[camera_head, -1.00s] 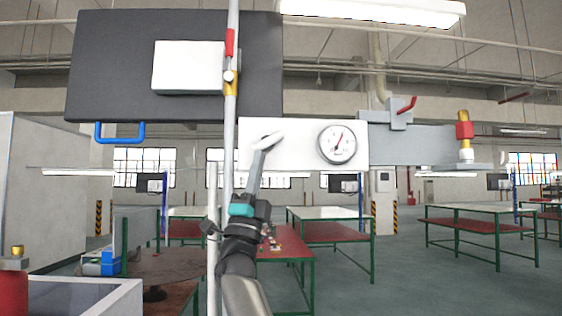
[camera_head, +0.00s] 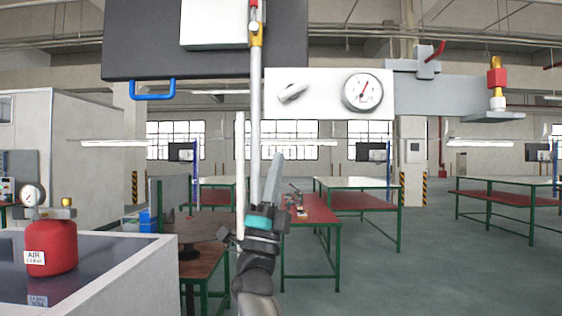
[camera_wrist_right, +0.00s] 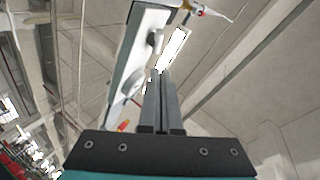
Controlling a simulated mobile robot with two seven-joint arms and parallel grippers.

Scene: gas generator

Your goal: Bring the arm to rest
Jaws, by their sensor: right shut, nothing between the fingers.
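My right gripper (camera_head: 274,168) points up in the middle of the head view, below the white gauge panel (camera_head: 330,108) and apart from its grey knob (camera_head: 293,93). Its fingers are together with nothing between them, as the right wrist view also shows (camera_wrist_right: 163,100). A vertical light pipe (camera_head: 255,120) stands just left of the fingers. The round gauge (camera_head: 367,92) is on the panel's right part. My left gripper is not in view.
A dark board with a blue handle (camera_head: 153,92) hangs at upper left. A red air tank (camera_head: 51,247) stands on a white-walled counter (camera_head: 150,268) at lower left. Red and green tables (camera_head: 312,222) stand behind. The floor at right (camera_head: 440,270) is clear.

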